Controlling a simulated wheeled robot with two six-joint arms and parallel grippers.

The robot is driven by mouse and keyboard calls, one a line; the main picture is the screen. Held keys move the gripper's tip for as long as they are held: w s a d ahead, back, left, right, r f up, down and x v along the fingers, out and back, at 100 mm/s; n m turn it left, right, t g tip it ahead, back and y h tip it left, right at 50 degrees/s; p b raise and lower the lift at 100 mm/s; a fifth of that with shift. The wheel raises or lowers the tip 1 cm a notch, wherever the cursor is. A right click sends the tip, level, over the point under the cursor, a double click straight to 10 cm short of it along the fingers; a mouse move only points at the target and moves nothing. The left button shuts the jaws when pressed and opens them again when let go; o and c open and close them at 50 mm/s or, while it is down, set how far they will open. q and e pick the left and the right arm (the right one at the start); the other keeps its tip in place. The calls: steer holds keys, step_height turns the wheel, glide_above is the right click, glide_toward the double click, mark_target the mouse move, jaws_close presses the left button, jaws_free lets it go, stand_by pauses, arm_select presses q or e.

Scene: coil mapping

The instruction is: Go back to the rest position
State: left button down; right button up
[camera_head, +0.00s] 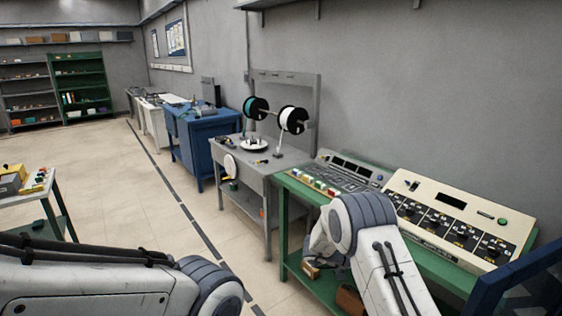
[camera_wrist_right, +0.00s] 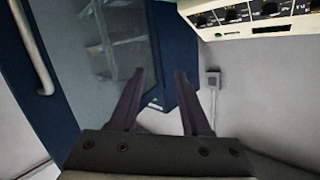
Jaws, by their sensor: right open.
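My right gripper (camera_wrist_right: 158,100) shows in the right wrist view. Its two dark fingers stand apart, with nothing between them. Behind the fingers are a dark blue cabinet with a glass door and a pale wall. In the head view my right arm (camera_head: 365,250) rises from the bottom right, bent in front of the green bench; its gripper is hidden there. My left arm (camera_head: 100,285) lies across the bottom left, and its gripper is out of view.
A cream control panel (camera_head: 455,215) and a grey keyed panel (camera_head: 345,172) stand on the green bench (camera_head: 283,190). Beyond are a grey bench (camera_head: 250,168) with two spools and a blue cabinet (camera_head: 205,140). A small table (camera_head: 40,190) stands left. The floor between (camera_head: 110,190) is clear.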

steer(key=w+r+n+t+y, duration=0.3)
steer(key=w+r+n+t, duration=0.2)
steer(key=w+t, duration=0.35)
steer(key=s+a+r+n+t+y, duration=0.15)
steer(key=a+n+t+y, duration=0.25)
steer(key=a+n+y, duration=0.6)
steer(key=s+a+f+n+g+y, duration=0.1)
steer(key=s+a+f+n+g, duration=0.15)
steer(key=s, duration=0.55)
steer(key=s+a+f+n+g+y, duration=0.1)
steer(key=s+n+g, duration=0.15)
steer(key=s, duration=0.65)
steer(key=s+a+f+n+g+y, duration=0.1)
steer(key=s+n+g, duration=0.15)
steer(key=s, duration=0.55)
steer(key=s+a+r+n+g, duration=0.1)
steer(key=s+a+r+n, duration=0.1)
steer(key=s+a, duration=0.5)
steer(key=s+a+r+n+g, duration=0.2)
steer(key=s+a+r+n, duration=0.1)
steer(key=s+a+n, duration=0.2)
steer(key=shift+s+a+r+y, duration=0.3)
steer(key=shift+s+a, duration=0.55)
steer(key=shift+s, duration=0.3)
